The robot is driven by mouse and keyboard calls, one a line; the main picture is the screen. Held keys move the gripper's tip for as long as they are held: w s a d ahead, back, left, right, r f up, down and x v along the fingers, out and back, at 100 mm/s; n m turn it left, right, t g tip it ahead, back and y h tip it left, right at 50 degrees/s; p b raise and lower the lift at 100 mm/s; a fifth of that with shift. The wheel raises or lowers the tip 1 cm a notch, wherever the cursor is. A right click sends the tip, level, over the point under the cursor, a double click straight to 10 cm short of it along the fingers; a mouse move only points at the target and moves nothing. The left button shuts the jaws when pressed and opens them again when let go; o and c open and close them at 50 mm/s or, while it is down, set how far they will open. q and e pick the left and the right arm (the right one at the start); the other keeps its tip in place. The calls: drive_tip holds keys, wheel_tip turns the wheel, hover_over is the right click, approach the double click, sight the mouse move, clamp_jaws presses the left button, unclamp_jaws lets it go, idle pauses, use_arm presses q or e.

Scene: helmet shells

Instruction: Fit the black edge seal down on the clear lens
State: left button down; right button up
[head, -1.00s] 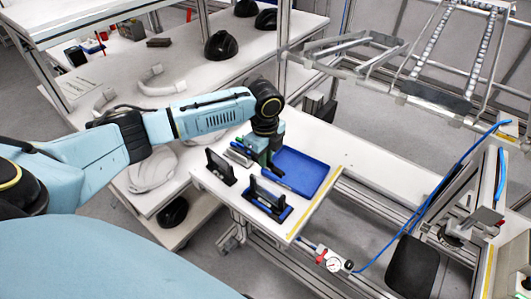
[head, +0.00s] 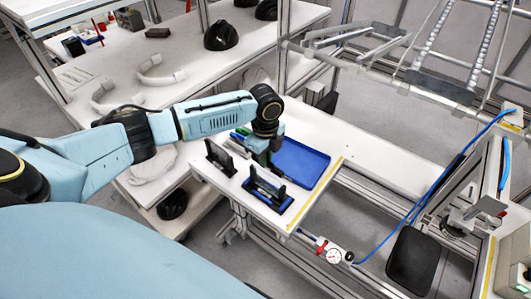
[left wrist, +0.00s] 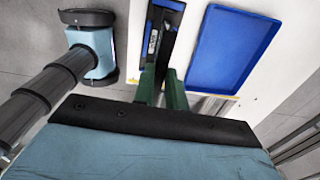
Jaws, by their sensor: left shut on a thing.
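My left gripper (head: 262,155) hangs over the white bench between the blue tray and the dark stands. In the left wrist view its green fingers (left wrist: 162,92) are shut on a dark strip, which I take to be the black edge seal (left wrist: 166,40). The strip runs away from the fingers over a blue-based fixture (left wrist: 152,45). In the head view this blue fixture (head: 263,201) has black uprights and stands just in front of the gripper. The clear lens is hard to make out there, and I cannot tell whether the seal touches it. My right gripper is not in view.
An empty blue tray (head: 305,160) lies right of the gripper. A black upright stand (head: 219,158) is left of the fixture. A gauge (head: 333,256) with a blue hose is below the bench's front edge. Black helmet shells (head: 221,36) stand on the rear bench.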

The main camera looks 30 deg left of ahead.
use_arm(q)
drive_tip(key=shift+f, duration=0.7)
idle(0.5)
drive_tip(key=shift+p, duration=0.85)
idle(0.8)
drive_tip(key=shift+f+b, duration=0.8)
drive_tip(key=shift+f, duration=0.45)
drive_tip(key=c, duration=1.3)
unclamp_jaws()
drive_tip(key=shift+c, duration=0.2)
